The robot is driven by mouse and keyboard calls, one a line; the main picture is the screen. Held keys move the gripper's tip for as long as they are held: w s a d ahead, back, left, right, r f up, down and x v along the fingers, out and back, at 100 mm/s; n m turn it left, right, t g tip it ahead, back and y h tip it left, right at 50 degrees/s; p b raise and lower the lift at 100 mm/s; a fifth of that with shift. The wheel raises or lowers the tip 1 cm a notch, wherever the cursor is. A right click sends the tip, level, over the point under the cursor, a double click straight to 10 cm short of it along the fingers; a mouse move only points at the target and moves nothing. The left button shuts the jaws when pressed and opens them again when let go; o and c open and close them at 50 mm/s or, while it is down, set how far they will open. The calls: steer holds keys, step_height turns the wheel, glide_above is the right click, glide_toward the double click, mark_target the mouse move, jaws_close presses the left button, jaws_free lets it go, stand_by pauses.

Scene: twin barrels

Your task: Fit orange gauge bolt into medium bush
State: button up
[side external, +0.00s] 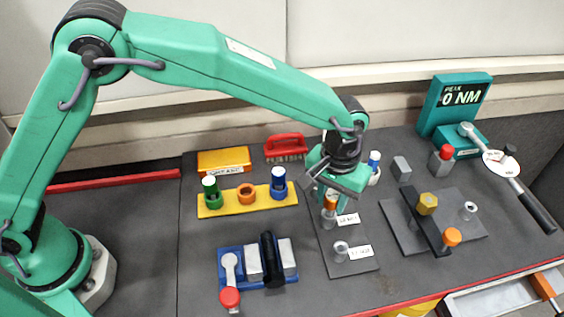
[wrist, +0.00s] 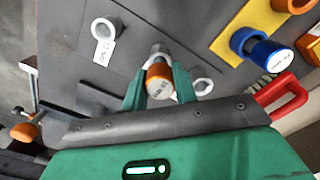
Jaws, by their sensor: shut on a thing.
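The orange gauge bolt (side external: 331,201) is between the jaws of my gripper (side external: 332,192), which is shut on it. In the wrist view its orange head (wrist: 159,77) is between the green fingertips (wrist: 155,85). Directly below it in the side view is a grey metal bush (side external: 329,218) on a dark plate, beside a white label. Whether the bolt's tip is inside the bush or only above it, I cannot tell. A second bush (side external: 341,248) stands nearer the front of the plate and also shows in the wrist view (wrist: 103,28). The labels are too small to read.
A yellow rack (side external: 228,206) with green, orange and blue sockets stands left. A blue fixture (side external: 234,257) is front left. A red-handled brush (side external: 286,146) lies behind. Right is a dark plate with a raised bar (side external: 425,222), then a torque wrench (side external: 530,203) by a display (side external: 455,103).

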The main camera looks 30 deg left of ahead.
mark_target(332, 195)
steer(key=shift+f, duration=0.95)
steer(key=o, duration=1.2)
steer(key=shift+c, duration=0.2)
steer(key=shift+r, duration=0.1)
steer(key=shift+r, duration=3.85)
steer(key=shift+a, duration=0.1)
